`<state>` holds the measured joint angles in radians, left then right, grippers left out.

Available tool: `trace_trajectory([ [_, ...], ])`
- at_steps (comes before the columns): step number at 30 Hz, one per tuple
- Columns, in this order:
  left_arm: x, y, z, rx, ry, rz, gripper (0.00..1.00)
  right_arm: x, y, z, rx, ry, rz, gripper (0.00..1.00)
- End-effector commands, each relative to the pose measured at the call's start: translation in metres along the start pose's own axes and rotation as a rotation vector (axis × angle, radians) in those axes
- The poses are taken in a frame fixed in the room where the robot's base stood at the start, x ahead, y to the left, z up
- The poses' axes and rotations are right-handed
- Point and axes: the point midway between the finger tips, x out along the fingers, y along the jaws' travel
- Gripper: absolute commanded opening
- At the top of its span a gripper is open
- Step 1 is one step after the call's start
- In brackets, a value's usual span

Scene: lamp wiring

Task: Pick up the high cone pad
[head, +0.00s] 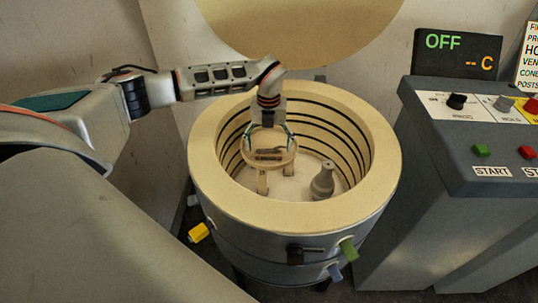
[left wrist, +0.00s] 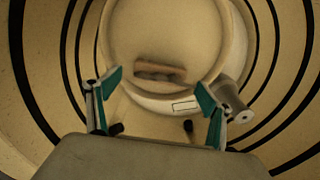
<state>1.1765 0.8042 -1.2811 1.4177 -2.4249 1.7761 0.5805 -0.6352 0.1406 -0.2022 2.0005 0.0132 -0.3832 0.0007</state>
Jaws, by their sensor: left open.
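A small brownish bar-shaped pad (head: 268,153), which looks like the cone pad, lies on a round shelf (head: 283,160) inside the open kiln (head: 236,203). In the left wrist view the pad (left wrist: 160,71) lies across the shelf, beyond my fingertips. I cannot tell from its look whether it is the high one. My left gripper (head: 270,136) points down into the kiln above the shelf. Its fingers (left wrist: 160,85) are spread apart with nothing between them. The pad is apart from both fingers. My right gripper is not in view.
A grey bottle-shaped piece (head: 323,180) stands on the kiln floor right of the shelf. The ringed kiln wall surrounds my gripper. The round lid (head: 300,25) is raised behind. A control console (head: 470,140) stands at right; its display (head: 458,52) reads OFF.

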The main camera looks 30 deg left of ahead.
Motion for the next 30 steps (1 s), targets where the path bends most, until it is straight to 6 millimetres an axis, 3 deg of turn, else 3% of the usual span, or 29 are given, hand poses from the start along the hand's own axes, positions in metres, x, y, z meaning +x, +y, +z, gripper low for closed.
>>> trace_trajectory([
  [4,0.022,0.001,-0.001,0.000,0.003,0.002,0.81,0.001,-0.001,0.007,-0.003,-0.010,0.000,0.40],
  [11,0.022,0.000,0.000,0.000,0.000,0.000,0.81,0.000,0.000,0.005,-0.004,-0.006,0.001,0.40],
  [17,0.023,0.000,0.000,0.000,0.000,0.001,0.37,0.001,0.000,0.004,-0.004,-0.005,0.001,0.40],
  [30,0.016,0.000,0.000,0.000,-0.001,0.000,0.37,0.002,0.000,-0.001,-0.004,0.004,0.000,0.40],
])
